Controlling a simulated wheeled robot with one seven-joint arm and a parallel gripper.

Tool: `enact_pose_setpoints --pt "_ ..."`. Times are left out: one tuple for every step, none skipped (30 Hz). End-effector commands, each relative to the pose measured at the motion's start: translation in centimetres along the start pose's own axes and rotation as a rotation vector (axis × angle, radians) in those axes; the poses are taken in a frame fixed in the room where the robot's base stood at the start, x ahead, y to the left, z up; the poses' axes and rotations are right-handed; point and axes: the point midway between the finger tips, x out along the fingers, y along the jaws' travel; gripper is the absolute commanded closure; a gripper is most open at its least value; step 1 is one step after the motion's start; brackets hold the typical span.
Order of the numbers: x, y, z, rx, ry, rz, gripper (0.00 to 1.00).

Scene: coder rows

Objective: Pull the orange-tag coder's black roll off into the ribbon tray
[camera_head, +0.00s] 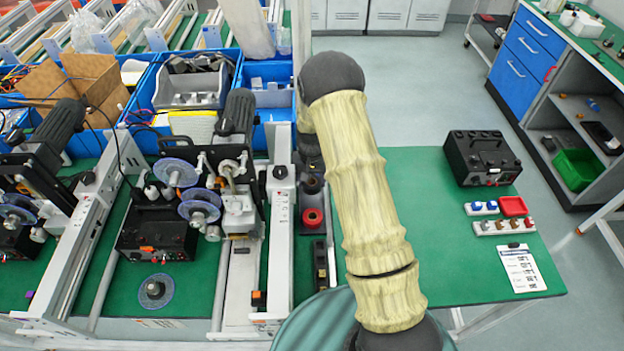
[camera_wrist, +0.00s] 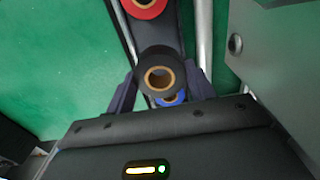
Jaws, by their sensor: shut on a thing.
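In the wrist view my gripper (camera_wrist: 155,92) is shut on a black roll (camera_wrist: 142,62) with a brown core. The roll is over the dark narrow ribbon tray (camera_wrist: 168,38); I cannot tell whether it touches it. A blue-cored item (camera_wrist: 175,99) shows partly beneath. A red roll (camera_wrist: 145,6) lies farther along the tray. In the head view the tray (camera_head: 330,235) holds the red roll (camera_head: 313,218), and my forearm partly hides the gripper area. A coder with clear reel discs (camera_head: 200,206) stands left, its black box (camera_head: 135,240) bearing an orange tag (camera_head: 148,248).
Another coder (camera_head: 25,165) stands farther left. A loose clear disc (camera_head: 155,291) lies on the green mat. A white rail (camera_head: 280,240) runs beside the tray. Blue bins (camera_head: 150,100) stand behind. The right table (camera_head: 430,190) has free room beside a black case (camera_head: 483,158).

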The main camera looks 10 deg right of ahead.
Motion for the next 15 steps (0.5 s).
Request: enact_pose_setpoints --pt "0.5 0.0 0.0 0.0 0.0 0.0 0.66" --pt "0.8 0.0 0.0 0.0 0.0 0.0 0.66" --pt "1.1 0.0 0.0 0.0 0.0 0.0 0.66" --pt "1.4 0.0 0.0 0.0 0.0 0.0 0.66" --pt "1.7 0.0 0.0 0.0 0.0 0.0 0.66" --pt "2.1 0.0 0.0 0.0 -0.001 0.0 0.66" --pt "2.4 0.0 0.0 0.0 -0.001 0.0 0.66" --pt "2.7 0.0 0.0 0.0 -0.001 0.0 0.66" --pt "3.1 0.0 0.0 0.0 -0.002 0.0 0.66" --pt "3.4 0.0 0.0 0.0 -0.002 0.0 0.66" --pt "3.7 0.0 0.0 0.0 -0.002 0.0 0.66" --pt "4.0 0.0 0.0 0.0 -0.002 0.0 0.66" --pt "4.3 0.0 0.0 0.0 -0.001 0.0 0.66" --pt "4.5 0.0 0.0 0.0 -0.001 0.0 0.66" --pt "4.8 0.0 0.0 0.0 -0.001 0.0 0.66"
